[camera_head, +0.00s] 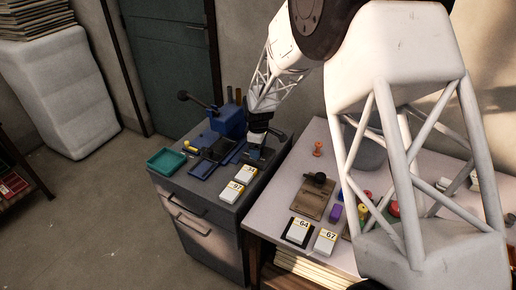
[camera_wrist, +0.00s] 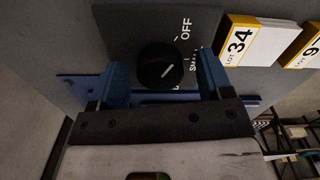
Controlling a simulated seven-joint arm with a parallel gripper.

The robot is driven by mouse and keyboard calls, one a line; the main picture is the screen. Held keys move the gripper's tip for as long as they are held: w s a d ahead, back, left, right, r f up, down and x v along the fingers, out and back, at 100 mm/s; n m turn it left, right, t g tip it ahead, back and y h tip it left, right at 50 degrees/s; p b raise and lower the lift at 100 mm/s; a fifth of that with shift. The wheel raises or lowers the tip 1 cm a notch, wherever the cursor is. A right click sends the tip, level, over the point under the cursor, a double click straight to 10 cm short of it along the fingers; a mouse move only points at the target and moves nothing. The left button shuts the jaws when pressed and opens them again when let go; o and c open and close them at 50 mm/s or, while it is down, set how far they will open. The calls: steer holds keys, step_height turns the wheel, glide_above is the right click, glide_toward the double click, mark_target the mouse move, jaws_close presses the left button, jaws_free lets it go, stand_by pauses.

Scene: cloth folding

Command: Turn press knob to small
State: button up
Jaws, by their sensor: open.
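The black round press knob (camera_wrist: 160,66) sits on a dark dial plate (camera_wrist: 130,25) in the wrist view. A short white line on the knob slants toward the upper right. The plate reads OFF at the upper right, with a partly hidden word starting "SM" below it. My gripper (camera_wrist: 164,72) is open, with one blue finger on each side of the knob. In the head view my gripper (camera_head: 257,146) is over the right part of the grey cabinet top, and the knob is hidden.
A card marked 34 (camera_wrist: 255,40) lies right of the plate, beside another card (camera_wrist: 305,45). On the grey cabinet (camera_head: 190,202) are a blue press (camera_head: 228,121) and a teal tray (camera_head: 166,161). The pale table (camera_head: 270,215) to the right holds a brown board (camera_head: 314,200) and several small items.

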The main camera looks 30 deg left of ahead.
steer(key=c, duration=0.9)
steer(key=shift+c, duration=0.2)
steer(key=shift+m, duration=0.5)
steer(key=m, duration=0.4)
steer(key=shift+m, duration=0.3)
steer(key=m, duration=0.6)
steer(key=o, duration=0.9)
